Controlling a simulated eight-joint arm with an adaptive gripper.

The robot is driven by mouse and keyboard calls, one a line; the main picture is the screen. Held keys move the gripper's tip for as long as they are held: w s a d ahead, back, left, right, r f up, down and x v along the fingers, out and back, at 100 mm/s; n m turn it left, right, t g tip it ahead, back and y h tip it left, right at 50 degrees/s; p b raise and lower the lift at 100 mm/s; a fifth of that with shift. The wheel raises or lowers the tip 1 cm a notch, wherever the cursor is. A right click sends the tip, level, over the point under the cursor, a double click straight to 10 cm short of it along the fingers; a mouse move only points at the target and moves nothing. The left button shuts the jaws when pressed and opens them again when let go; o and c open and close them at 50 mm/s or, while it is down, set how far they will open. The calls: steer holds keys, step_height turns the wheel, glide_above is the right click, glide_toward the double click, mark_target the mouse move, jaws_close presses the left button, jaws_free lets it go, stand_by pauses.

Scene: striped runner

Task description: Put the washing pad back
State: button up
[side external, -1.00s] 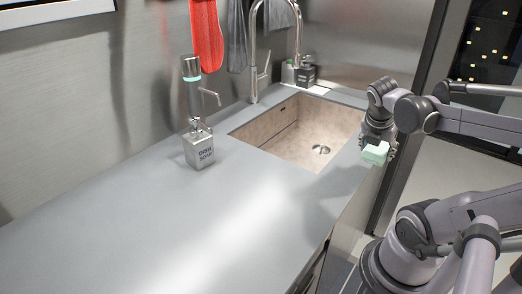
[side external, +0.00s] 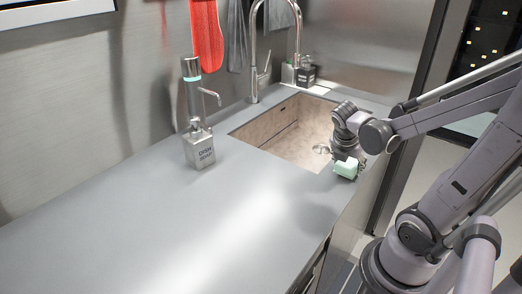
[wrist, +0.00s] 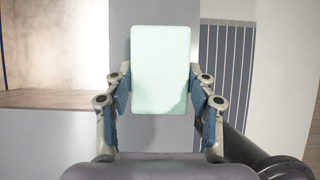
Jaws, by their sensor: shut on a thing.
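The washing pad (side external: 345,169) is a pale mint-green block. My gripper (side external: 352,161) is shut on it, over the front right edge of the sink in the side view. In the wrist view the pad (wrist: 160,68) stands out between the two blue-padded fingers of my gripper (wrist: 160,95), which press on its sides. Whether the pad touches the counter below it cannot be told. The sink (side external: 285,135) is a beige basin set in the grey counter (side external: 190,230), with a drain partly beside my gripper.
A dish soap bottle (side external: 199,149) stands left of the sink, in front of a tall dispenser (side external: 193,95). A faucet (side external: 254,60) rises behind the basin, near small bottles (side external: 306,72). A red cloth (side external: 206,35) hangs on the wall. The left counter is clear.

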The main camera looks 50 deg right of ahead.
steer(key=shift+f, duration=0.75)
steer(key=o, duration=1.1)
steer(key=shift+f, duration=0.1)
steer(key=shift+v, duration=6.1)
steer(key=w+a+f+m+t+y, duration=0.1)
steer(key=w+a+m+t+y, duration=0.2)
steer(key=a+m, duration=0.4)
steer(key=w+a+f+m+t+y, duration=0.1)
steer(key=w+a+m+t+y, duration=0.2)
steer(key=a+m, duration=0.5)
steer(key=shift+w+a+f+m+t, duration=0.35)
steer(key=shift+w+m+t, duration=0.25)
steer(key=shift+w+m, duration=0.7)
